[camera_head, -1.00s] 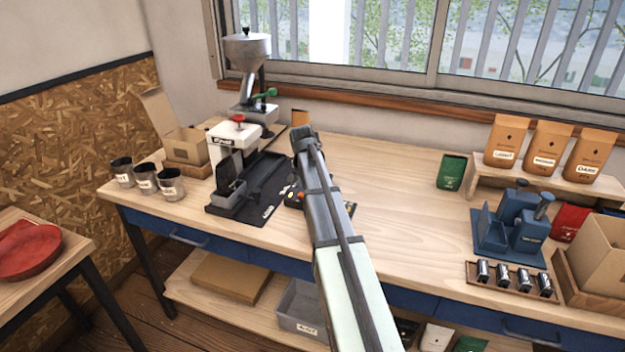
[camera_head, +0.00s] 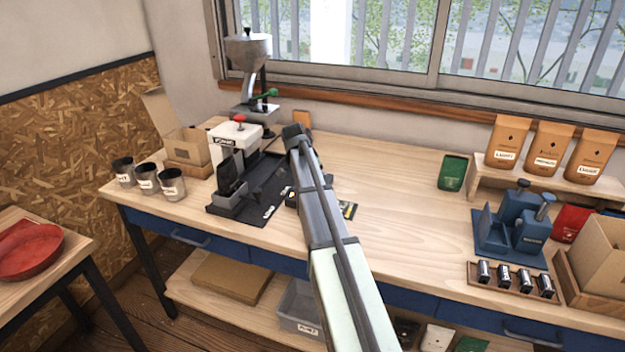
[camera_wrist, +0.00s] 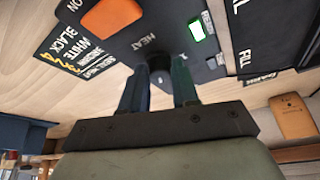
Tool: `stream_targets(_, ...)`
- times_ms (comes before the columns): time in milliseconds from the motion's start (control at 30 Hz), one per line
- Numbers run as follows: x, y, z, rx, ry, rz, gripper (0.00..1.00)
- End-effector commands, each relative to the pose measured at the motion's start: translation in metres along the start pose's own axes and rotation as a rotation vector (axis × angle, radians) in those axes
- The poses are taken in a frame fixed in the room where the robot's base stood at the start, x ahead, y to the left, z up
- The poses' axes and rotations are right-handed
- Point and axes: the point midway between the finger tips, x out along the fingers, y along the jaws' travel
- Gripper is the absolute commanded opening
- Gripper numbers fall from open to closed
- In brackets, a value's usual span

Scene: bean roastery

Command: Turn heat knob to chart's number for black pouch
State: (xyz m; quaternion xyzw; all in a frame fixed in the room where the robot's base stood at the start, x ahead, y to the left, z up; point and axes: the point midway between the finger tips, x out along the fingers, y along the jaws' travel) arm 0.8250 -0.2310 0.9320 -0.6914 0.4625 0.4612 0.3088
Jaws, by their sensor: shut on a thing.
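The dark heat knob (camera_wrist: 160,77) sits on the black control panel (camera_wrist: 125,45), beside the word HEAT. My gripper (camera_wrist: 160,90) is shut on the knob, one finger on each side. Its pointer and setting are not readable. The black chart card (camera_wrist: 78,47) lies beside the panel. It reads SEAL HEAT, BROWN, WHITE and BLACK, with yellow numbers I cannot surely pair with rows. In the head view my arm hides the knob, and the chart (camera_head: 348,210) shows just right of the arm. A dark upright piece, perhaps the black pouch (camera_head: 230,178), stands at the white sealer (camera_head: 235,140).
Metal cups (camera_head: 146,178) stand left of the sealer. The bench middle (camera_head: 400,200) is clear.

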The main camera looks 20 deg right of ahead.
Motion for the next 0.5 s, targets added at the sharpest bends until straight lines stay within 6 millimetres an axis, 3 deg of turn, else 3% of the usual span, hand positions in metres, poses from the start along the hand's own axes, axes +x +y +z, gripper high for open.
stream_targets(167,0.0007,0.0006,0.0014,-0.001,-0.004,0.001,0.00)
stream_targets(200,0.0007,0.0006,0.0014,-0.001,-0.004,0.001,0.30)
stream_targets(433,0.0004,0.0004,0.0008,-0.001,-0.002,0.000,0.53)
stream_targets(500,0.0003,0.0003,0.0007,-0.001,-0.002,0.000,0.53)
